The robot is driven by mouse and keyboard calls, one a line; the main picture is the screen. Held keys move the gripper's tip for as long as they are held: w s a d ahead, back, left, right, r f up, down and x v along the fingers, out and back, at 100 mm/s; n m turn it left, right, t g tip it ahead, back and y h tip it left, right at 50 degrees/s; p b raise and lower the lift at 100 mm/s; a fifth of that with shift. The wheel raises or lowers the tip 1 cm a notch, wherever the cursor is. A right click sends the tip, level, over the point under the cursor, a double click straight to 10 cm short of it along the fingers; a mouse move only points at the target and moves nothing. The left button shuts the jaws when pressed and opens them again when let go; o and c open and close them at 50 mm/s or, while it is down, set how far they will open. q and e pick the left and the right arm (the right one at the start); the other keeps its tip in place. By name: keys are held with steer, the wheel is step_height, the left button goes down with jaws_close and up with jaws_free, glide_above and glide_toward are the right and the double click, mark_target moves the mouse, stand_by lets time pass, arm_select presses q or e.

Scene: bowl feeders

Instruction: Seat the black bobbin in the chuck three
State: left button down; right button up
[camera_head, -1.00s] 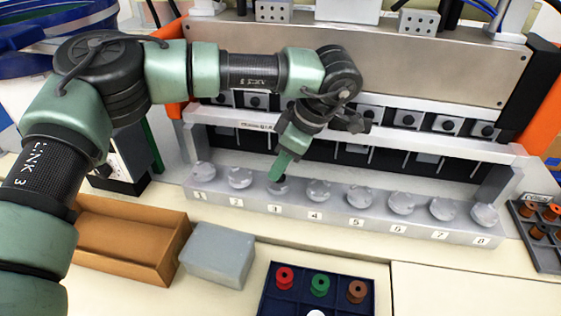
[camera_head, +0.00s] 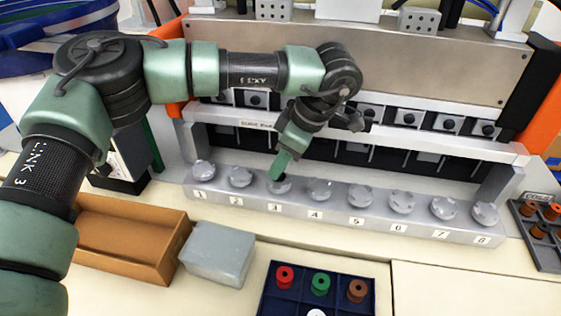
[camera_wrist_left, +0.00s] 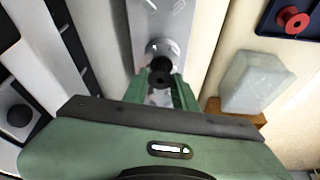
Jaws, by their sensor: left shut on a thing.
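My left gripper (camera_head: 278,172) points down over chuck three (camera_head: 279,186), the third knob-like chuck from the left on the numbered grey rail. In the wrist view the green fingers (camera_wrist_left: 160,88) are shut on the black bobbin (camera_wrist_left: 160,73). The bobbin's open end faces the camera. A round pale chuck (camera_wrist_left: 160,47) shows just behind the bobbin in that view. The bobbin's lower end is hidden, so I cannot tell whether it is inside the chuck or just above it. My right gripper is not in view.
The other chucks stand along the rail (camera_head: 335,217). In front are an open brown box (camera_head: 178,222), a grey block (camera_head: 217,255) and a dark blue tray (camera_head: 300,300) with red, green and brown bobbins. A dark rack (camera_head: 530,240) with orange-brown bobbins is at right. A machine panel rises behind.

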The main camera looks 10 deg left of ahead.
arm_select(q)
steer(key=shift+f+b, duration=0.45)
steer(key=shift+f, duration=0.15)
stand_by(0.3)
steer(key=c, duration=1.4)
jaws_free()
steer(key=p+v, duration=0.6)
steer(key=v, duration=0.5)
